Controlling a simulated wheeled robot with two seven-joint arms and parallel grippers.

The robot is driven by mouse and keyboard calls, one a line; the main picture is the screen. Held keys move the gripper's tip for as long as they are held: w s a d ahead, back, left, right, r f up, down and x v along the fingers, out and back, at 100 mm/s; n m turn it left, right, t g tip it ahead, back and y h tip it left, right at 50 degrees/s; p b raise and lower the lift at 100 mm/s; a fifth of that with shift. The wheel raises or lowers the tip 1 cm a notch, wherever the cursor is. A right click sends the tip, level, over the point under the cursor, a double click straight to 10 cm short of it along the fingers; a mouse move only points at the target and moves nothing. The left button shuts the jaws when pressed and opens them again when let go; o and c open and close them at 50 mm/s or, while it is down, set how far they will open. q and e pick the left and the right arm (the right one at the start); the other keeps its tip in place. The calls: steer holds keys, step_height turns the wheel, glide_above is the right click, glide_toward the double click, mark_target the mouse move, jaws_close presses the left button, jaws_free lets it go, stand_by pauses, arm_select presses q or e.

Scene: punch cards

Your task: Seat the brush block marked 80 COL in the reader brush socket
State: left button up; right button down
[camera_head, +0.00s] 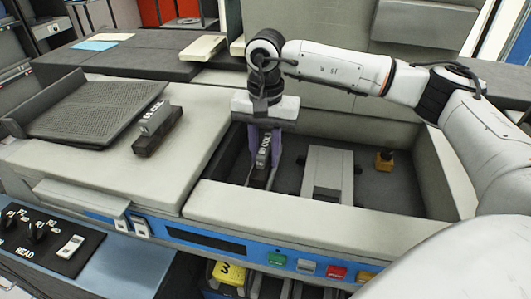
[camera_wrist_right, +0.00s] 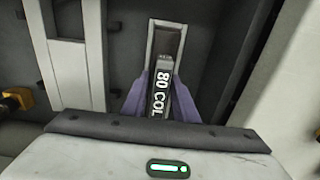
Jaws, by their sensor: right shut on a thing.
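The brush block marked 80 COL (camera_head: 264,157) is between the purple fingers of my right gripper (camera_head: 264,146), inside the recessed well of the machine. In the right wrist view the block (camera_wrist_right: 159,92) shows its white 80 COL lettering, with a finger of my right gripper (camera_wrist_right: 160,98) on each side. A narrow grey-framed slot, apparently the reader brush socket (camera_wrist_right: 166,38), lies beneath and beyond the block. The block overlaps the slot's near part, so I cannot tell how deep it sits. My left gripper is not in view.
Another marked brush block (camera_head: 158,117) rests on a dark stand on the left deck. Inside the well are a grey raised bracket (camera_head: 328,170) and a small orange-yellow part (camera_head: 384,160). The well's front wall (camera_head: 300,218) stands close to the gripper.

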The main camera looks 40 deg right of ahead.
mark_target(262, 145)
steer(key=shift+s+a+f, duration=0.15)
steer(key=shift+s+f, duration=0.05)
steer(key=shift+f, duration=0.6)
steer(key=c, duration=1.3)
jaws_free()
steer(key=shift+w+f, duration=0.1)
steer(key=shift+w, duration=0.05)
steer(key=shift+c, duration=0.2)
steer(key=r, duration=1.2)
steer(key=shift+w+a+r+p, duration=0.1)
steer(key=shift+w+p, duration=0.1)
steer(key=shift+p, duration=0.15)
